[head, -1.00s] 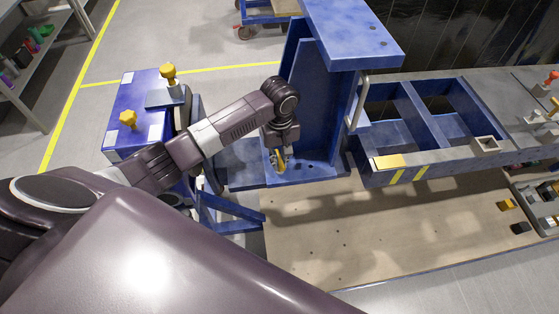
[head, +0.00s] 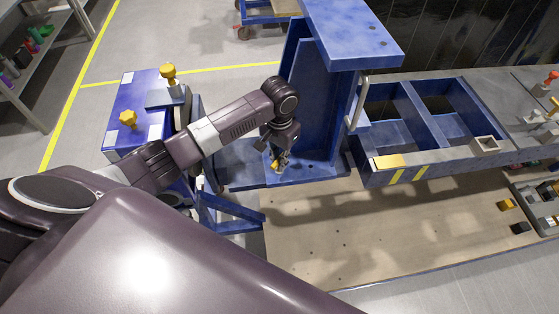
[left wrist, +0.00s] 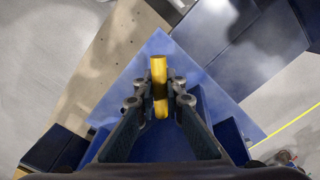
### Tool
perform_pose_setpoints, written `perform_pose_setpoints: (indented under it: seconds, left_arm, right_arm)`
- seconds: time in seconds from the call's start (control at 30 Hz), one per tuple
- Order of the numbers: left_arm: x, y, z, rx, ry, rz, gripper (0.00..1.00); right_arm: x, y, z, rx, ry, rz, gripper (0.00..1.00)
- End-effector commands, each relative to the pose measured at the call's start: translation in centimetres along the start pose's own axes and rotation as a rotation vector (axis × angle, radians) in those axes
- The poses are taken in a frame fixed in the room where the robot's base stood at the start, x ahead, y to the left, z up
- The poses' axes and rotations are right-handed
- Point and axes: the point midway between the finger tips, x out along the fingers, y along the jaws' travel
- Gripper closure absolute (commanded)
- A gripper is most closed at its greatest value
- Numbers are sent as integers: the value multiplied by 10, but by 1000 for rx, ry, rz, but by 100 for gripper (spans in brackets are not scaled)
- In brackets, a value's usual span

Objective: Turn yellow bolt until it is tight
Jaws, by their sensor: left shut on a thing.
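The yellow bolt (left wrist: 160,84) shows in the left wrist view as a yellow bar between my fingers. My left gripper (left wrist: 160,98) is shut on it, with one finger on each side. In the head view my left gripper (head: 280,165) points down at the base plate of the blue jig (head: 313,100). Only a small bit of the yellow bolt (head: 275,164) shows there, because the fingers cover most of it. I cannot see the bolt's lower end or how deep it sits. My right gripper is not in view.
A blue box (head: 118,100) with yellow knobs (head: 128,119) stands at left, under my left arm. A blue two-bay frame (head: 412,172) with a grey handle (head: 358,103) lies to the right. The wooden board (head: 370,235) in front is mostly bare.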

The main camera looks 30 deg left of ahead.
Motion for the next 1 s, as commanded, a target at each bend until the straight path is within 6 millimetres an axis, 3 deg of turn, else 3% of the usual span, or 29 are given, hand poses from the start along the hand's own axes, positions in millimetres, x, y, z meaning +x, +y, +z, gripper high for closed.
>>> perform_pose_setpoints:
  seconds: [1.0]
  left_arm:
    - [-3,-1,-4,965,7,-6,100]
  right_arm:
    - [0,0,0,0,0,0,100]
